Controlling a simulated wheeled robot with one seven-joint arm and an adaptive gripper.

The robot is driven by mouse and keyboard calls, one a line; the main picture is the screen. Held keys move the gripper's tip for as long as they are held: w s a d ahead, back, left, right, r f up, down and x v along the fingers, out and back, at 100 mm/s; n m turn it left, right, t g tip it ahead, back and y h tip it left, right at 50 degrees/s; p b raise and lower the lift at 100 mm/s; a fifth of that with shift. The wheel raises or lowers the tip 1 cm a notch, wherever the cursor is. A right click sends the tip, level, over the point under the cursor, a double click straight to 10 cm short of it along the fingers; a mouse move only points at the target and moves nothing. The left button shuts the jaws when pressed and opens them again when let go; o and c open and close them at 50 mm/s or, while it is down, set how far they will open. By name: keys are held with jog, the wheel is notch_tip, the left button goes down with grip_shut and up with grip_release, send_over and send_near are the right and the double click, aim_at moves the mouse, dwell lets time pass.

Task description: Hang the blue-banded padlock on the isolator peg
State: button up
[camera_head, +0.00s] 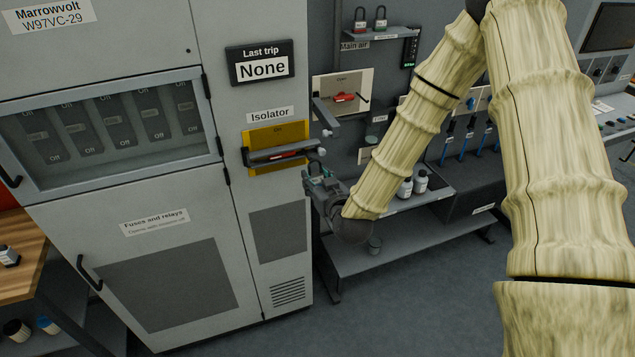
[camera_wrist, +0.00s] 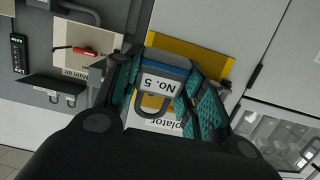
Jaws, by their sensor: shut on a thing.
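My gripper (camera_head: 318,178) is shut on a padlock (camera_wrist: 165,82) in front of the cabinet, just right of and below the isolator's right end. In the wrist view the padlock sits between the teal finger pads; it has a blue band, a white "No. 5" label and a dark shackle (camera_wrist: 153,105). The isolator has a yellow plate (camera_head: 292,131), with a grey bar and red handle across it; the plate also shows behind the padlock in the wrist view (camera_wrist: 185,47). A small pale knob (camera_head: 322,151), possibly the peg, shows near the bar's right end. The padlock appears apart from it.
Two padlocks (camera_head: 370,24) stand on a small wall shelf. The Main air panel (camera_head: 343,98) with its red handle is right of the cabinet. A low shelf (camera_head: 400,232) with bottles lies below. A wooden bench (camera_head: 30,262) is at left.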

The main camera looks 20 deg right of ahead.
jog(key=shift+r+x, duration=0.15)
jog(key=shift+x, duration=1)
jog(key=shift+r+x, duration=0.2)
jog(key=shift+x, duration=1)
jog(key=shift+w+f+b, duration=0.5)
jog(key=shift+w+b, duration=0.05)
jog(key=shift+w, duration=0.15)
jog(key=o, duration=1.2)
jog(key=shift+c, duration=0.2)
